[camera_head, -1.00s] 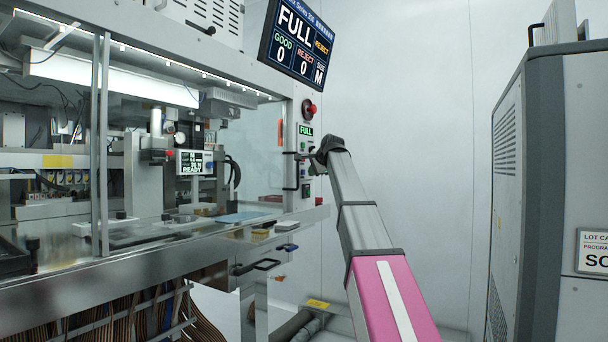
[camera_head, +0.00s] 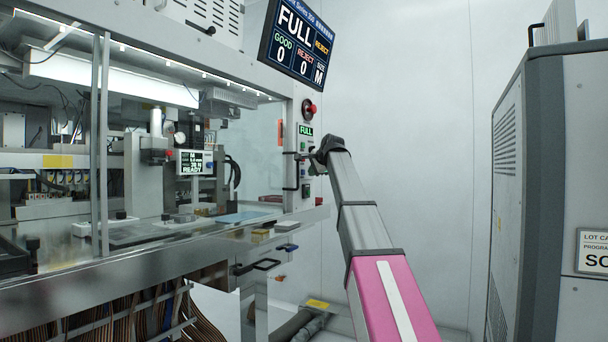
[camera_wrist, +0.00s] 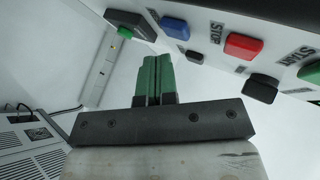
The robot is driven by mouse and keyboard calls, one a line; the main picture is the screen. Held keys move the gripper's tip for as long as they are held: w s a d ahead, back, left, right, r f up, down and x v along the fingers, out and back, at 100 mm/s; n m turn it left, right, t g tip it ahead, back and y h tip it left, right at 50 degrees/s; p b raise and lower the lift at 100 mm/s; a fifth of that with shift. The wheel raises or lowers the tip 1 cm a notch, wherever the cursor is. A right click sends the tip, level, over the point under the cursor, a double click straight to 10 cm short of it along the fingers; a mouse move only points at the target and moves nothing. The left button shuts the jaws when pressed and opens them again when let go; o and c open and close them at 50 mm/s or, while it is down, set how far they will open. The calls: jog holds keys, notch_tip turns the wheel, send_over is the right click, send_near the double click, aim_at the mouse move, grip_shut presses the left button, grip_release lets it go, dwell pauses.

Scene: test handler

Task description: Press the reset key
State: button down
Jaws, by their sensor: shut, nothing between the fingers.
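In the wrist view, a panel with several coloured keys runs along the top right. A large blue key (camera_wrist: 173,27) has a label beside it that I cannot read fully, so I cannot confirm it is the reset key. A red key (camera_wrist: 243,46) sits by the word STOP and a green key (camera_wrist: 310,72) by START. My gripper (camera_wrist: 154,60) has its green fingers together, empty, below and left of the blue key; contact cannot be told. In the head view, my gripper (camera_head: 304,157) is at the machine's control column (camera_head: 306,112), small and partly hidden by my wrist.
A red emergency button (camera_head: 309,108) and a monitor (camera_head: 296,42) reading FULL are above my gripper.

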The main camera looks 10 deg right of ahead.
jog(key=shift+w+a, duration=0.1)
dwell(0.7)
jog(key=shift+w+a, duration=0.15)
jog(key=shift+a, duration=0.15)
jog(key=shift+w+a, duration=0.25)
jog(key=shift+a, duration=0.05)
dwell(1.4)
jog(key=shift+d, duration=0.1)
jog(key=shift+s+d, duration=0.5)
jog(key=shift+d, duration=0.1)
jog(key=shift+d, duration=0.1)
jog(key=shift+s+d, duration=0.75)
jog(key=shift+d, duration=0.2)
jog(key=shift+s+d, duration=0.7)
jog(key=shift+d, duration=0.25)
